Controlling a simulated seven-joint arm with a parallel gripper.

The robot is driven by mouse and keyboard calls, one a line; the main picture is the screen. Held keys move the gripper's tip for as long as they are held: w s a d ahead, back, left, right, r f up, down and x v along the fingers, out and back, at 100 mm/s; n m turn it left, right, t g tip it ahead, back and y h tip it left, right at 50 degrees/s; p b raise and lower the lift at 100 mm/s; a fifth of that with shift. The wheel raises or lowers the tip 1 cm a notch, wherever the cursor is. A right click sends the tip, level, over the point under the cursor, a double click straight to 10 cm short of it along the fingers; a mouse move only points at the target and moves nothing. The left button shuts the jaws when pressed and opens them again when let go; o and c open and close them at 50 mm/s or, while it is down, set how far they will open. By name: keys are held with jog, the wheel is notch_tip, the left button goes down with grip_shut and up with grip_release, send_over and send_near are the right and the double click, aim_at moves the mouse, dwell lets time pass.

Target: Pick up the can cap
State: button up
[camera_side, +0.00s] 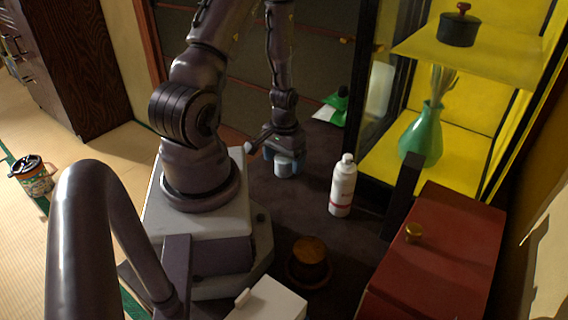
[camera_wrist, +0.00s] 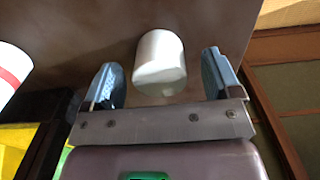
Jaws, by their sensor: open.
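The can cap, a small plain white cylinder (camera_wrist: 160,65), stands on the dark surface. In the wrist view it sits between the two blue fingers of my gripper (camera_wrist: 162,76), with a gap on each side. In the side view the cap (camera_side: 285,168) shows pale blue-grey directly under my gripper (camera_side: 284,155), which points down and partly hides it. My gripper is open and holds nothing.
A white can with red markings (camera_side: 342,188) stands right of my gripper; its edge shows at left in the wrist view (camera_wrist: 8,72). A yellow-lined cabinet (camera_side: 478,150) holds a green vase (camera_side: 422,135). A round brown object (camera_side: 309,257) and a red box (camera_side: 430,255) stand in front.

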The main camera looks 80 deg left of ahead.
jog(key=shift+f, duration=0.85)
jog(key=c, duration=1)
jog(key=shift+r, duration=0.1)
